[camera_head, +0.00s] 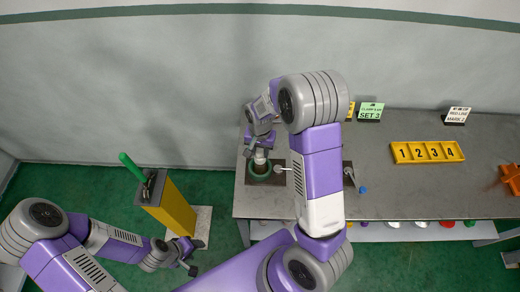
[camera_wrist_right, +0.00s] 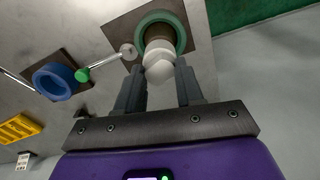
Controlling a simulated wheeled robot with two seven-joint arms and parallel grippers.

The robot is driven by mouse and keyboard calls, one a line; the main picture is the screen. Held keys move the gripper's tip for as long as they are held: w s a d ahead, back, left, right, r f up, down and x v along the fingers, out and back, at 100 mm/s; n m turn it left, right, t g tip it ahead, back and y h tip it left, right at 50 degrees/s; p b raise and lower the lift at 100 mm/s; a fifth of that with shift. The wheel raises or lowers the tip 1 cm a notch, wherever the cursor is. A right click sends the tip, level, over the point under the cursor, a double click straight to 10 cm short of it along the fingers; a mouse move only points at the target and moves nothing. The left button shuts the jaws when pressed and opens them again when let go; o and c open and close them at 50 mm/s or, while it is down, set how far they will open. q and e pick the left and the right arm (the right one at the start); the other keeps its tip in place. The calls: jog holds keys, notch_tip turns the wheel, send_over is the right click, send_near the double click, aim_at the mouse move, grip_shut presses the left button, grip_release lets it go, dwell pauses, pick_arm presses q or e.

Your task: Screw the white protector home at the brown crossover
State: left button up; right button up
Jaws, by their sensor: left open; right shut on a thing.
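My right gripper (camera_wrist_right: 160,90) is shut on the white protector (camera_wrist_right: 158,66), a pale faceted piece. It holds the protector at the mouth of the green ring-shaped vise (camera_wrist_right: 181,32). The brown crossover (camera_wrist_right: 160,33) shows as a brownish round end inside that ring, right behind the protector. They look in line, but I cannot tell how far the threads are engaged. In the head view the green vise (camera_head: 261,177) sits at the table's left end, with my right gripper (camera_head: 260,153) just above it. My left gripper (camera_head: 190,258) is open and empty, low beside the yellow stand.
A blue vise (camera_wrist_right: 54,80) stands beside the green one; a handle with a green tip (camera_wrist_right: 82,75) lies between them. A yellow numbered tray (camera_head: 427,152) and signs are on the grey table (camera_head: 400,195). A yellow stand (camera_head: 170,205) with a green handle (camera_head: 131,165) is on the floor at left.

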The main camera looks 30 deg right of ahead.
aim_at(260, 153)
jog(key=shift+f+b, duration=0.4)
jog(key=shift+f, duration=0.15)
jog(key=o, duration=1.1)
notch_tip(260, 153, up, 8)
jog(key=shift+f+p, duration=0.15)
jog(key=shift+p, duration=0.25)
